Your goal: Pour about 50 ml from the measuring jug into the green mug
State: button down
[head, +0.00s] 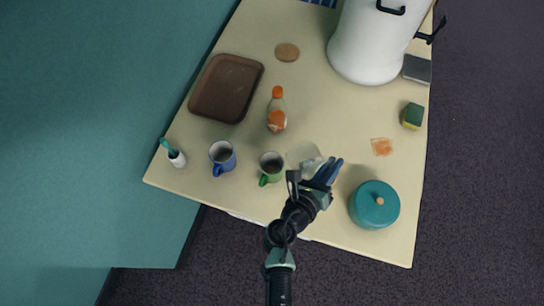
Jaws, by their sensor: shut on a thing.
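The green mug (270,167) stands upright on the table near its front edge, with its handle toward the front. Its inside looks dark. A pale, see-through vessel (302,154), which looks like the measuring jug, is just right of the mug. My gripper (316,176) reaches in from the front and is shut on the jug. The gripper hides part of the jug. I cannot tell the jug's liquid level, its exact tilt or whether it is lifted off the table.
A blue mug (222,156) stands left of the green mug, and an orange-capped bottle (277,112) behind it. A teal pot (375,205) is close on my gripper's right. A brown tray (226,88) and a large white pot (365,45) stand farther back.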

jog(key=shift+s+d+f+m, duration=0.15)
jog(key=shift+d+m, duration=0.15)
jog(key=shift+d, duration=0.2)
jog(key=shift+s+d+f+m+y, duration=0.1)
jog(key=shift+d+f+m+y, duration=0.2)
jog(key=shift+f, duration=0.1)
dwell(1.3)
jog(key=shift+s+d+f+m+t+y+b, duration=0.1)
jog(key=shift+s+d+f+m+y+b, duration=0.2)
jog(key=shift+d+f+m, duration=0.35)
jog(key=shift+s+d+f+m+t+y+b, duration=0.1)
jog(key=shift+s+d+f+m+y+b, duration=0.1)
jog(key=shift+d+f+m+y, duration=0.4)
jog(key=shift+s+d+f+m+t+y+b, duration=0.1)
jog(key=shift+s+d+f+m+y+b, duration=0.15)
jog(key=shift+d+f+m, duration=0.4)
jog(key=shift+w+a+f+n, duration=0.1)
jog(key=shift+a+f+n, duration=0.05)
jog(key=shift+n, duration=0.15)
